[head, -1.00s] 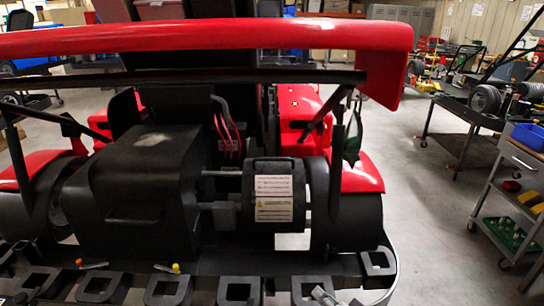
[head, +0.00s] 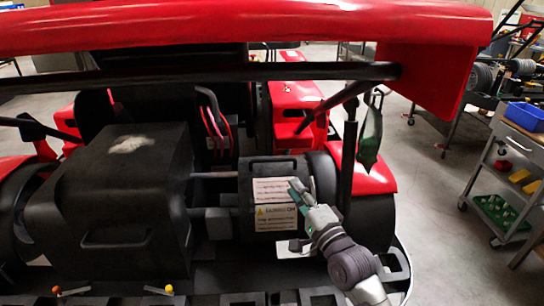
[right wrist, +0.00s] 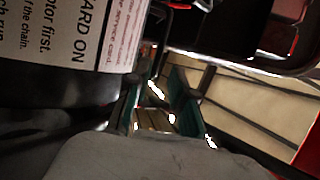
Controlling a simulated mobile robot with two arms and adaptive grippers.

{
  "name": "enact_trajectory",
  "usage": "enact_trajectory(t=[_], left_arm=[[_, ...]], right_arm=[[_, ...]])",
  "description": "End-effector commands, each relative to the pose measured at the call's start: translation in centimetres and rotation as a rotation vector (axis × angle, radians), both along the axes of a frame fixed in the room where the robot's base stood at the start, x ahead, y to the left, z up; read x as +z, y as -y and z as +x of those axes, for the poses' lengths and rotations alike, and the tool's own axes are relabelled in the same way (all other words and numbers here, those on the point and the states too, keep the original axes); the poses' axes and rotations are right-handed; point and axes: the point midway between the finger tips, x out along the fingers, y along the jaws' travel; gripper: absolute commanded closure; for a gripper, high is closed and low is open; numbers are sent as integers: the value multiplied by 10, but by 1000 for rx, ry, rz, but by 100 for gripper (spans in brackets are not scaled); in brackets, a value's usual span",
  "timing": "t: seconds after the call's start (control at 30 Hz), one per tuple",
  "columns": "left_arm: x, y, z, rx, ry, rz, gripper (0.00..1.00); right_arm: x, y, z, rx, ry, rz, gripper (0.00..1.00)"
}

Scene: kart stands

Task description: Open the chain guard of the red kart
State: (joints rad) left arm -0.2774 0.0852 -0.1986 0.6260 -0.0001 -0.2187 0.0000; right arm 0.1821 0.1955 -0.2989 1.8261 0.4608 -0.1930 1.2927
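The red kart (head: 330,18) is seen from behind, with its red wing across the top of the head view. The chain guard (head: 246,178) is a black cover with a dark handle at its top and a white warning label (head: 272,202) on its face. The label also shows large at the upper left of the right wrist view (right wrist: 75,35). The guard looks closed. My right gripper (head: 297,188) is at the right edge of the label. Its two teal fingers are apart in the right wrist view (right wrist: 155,105), with nothing clearly between them. I cannot tell whether it touches the guard. My left gripper is not in view.
A black box-shaped cover (head: 120,190) stands left of the guard. A dark upright post (head: 348,165) and a hanging green item (head: 370,138) are right of it. The wing and a dark bar run above. A grey cart (head: 520,150) stands at the right, with clear floor between.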

Motion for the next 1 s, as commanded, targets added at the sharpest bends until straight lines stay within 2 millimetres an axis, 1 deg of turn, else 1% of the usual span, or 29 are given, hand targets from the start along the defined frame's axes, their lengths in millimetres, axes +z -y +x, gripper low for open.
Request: enact_trajectory(t=[0.03,0.2,0.27,0.37,0.5,0.6,0.67,0.83,1.0], left_arm=[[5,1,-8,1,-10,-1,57],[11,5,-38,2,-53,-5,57],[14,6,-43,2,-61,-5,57],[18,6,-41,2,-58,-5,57],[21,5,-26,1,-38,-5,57],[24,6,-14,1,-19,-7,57],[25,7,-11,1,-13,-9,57],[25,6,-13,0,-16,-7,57],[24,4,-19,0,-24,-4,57]], right_arm=[[6,-5,10,1,2,0,77],[12,-19,44,1,2,-3,77],[15,-24,56,0,2,-1,77],[18,-31,74,1,2,-2,77],[20,-39,92,1,1,-2,77],[21,-43,100,0,1,-3,77],[21,-44,103,0,2,-2,77],[21,-45,106,-1,1,-3,77],[21,-45,106,0,1,-2,77]])
